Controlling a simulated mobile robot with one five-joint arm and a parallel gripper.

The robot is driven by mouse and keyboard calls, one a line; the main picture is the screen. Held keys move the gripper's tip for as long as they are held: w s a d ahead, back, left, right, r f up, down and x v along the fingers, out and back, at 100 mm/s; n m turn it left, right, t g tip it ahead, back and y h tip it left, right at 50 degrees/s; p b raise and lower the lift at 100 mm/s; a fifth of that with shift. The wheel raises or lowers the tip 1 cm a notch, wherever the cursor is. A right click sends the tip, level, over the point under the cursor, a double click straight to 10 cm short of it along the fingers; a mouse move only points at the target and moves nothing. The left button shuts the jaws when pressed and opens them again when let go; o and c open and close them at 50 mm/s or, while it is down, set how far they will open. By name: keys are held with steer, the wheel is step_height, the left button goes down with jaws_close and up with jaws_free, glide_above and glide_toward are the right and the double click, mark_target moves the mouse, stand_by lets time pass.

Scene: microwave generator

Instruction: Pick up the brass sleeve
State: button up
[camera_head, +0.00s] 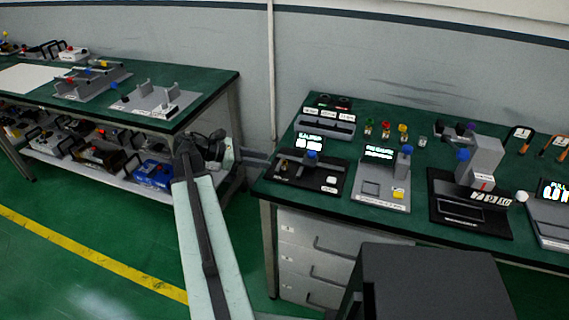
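I cannot pick out the brass sleeve with certainty. A tiny brass-coloured piece (284,165) shows on the left black fixture (308,176), but it is too small to identify. My pale arm reaches up from the bottom of the view. My dark gripper (216,140) is at its far end, over the gap between the two benches and left of the right bench (262,187). It is apart from the fixtures, and nothing is seen held in it. Its fingers are too small and dark to tell whether they are open or shut.
Grey and black fixtures (382,186) line the right bench, with small coloured parts (385,130) behind them. A dark stool or box (430,275) stands in front of its drawers. The left bench (190,82) holds grey fixtures.

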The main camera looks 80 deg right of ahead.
mark_target(283, 162)
steer(key=shift+s+d+r, duration=0.1)
steer(key=shift+s+r, duration=0.1)
steer(key=shift+s, duration=0.25)
steer(key=shift+b+x, duration=0.6)
steer(key=shift+x, duration=0.55)
steer(key=shift+f+b+x, duration=0.1)
steer(key=shift+b+x, duration=0.45)
steer(key=shift+x, duration=0.85)
steer(key=shift+f+b+x, duration=0.15)
steer(key=shift+b+x, duration=0.4)
steer(key=shift+x, duration=0.85)
steer(key=shift+w+d, duration=0.1)
steer(key=shift+w, duration=0.1)
jaws_close()
